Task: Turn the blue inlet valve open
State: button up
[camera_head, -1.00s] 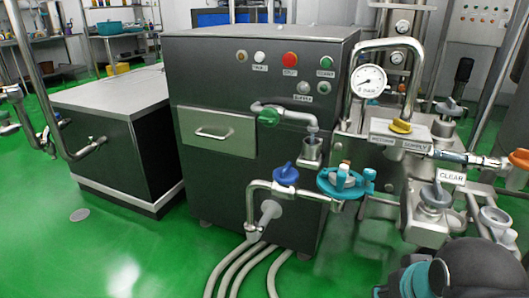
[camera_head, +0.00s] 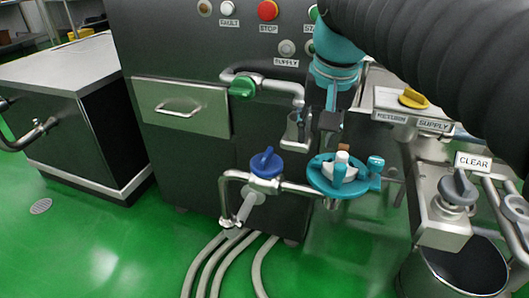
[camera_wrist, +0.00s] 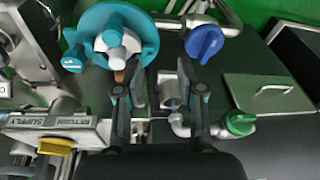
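The blue inlet valve knob (camera_head: 266,163) sits on the steel pipe low on the front of the dark machine. It also shows in the wrist view (camera_wrist: 204,42), beyond the right finger. My gripper (camera_head: 319,122) hangs from above, to the upper right of the blue knob and apart from it. In the wrist view my gripper (camera_wrist: 162,78) is open, its two fingers apart. A small metal cup (camera_wrist: 167,88) under a spout shows between the fingers. I cannot tell its depth from them.
A teal round fitting (camera_head: 340,174) stands right of the blue knob. A green valve knob (camera_head: 243,88) is above, and a grey CLEAR knob (camera_head: 458,188) and yellow SUPPLY knob (camera_head: 413,98) are at right. Hoses (camera_head: 232,262) cross the floor. Space left of the blue knob is clear.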

aim_at(267, 154)
jog(key=w+a+r+m+g+b, duration=0.2)
jog(key=w+a+r+g+b, duration=0.15)
jog(key=w+a, duration=0.55)
jog(key=shift+t, duration=0.45)
notch_tip(267, 154, down, 15)
jog(key=b, duration=0.4)
jog(key=shift+d+r+b, duration=0.15)
jog(key=shift+r+b, duration=0.05)
jog(key=shift+b, duration=0.1)
grip_shut()
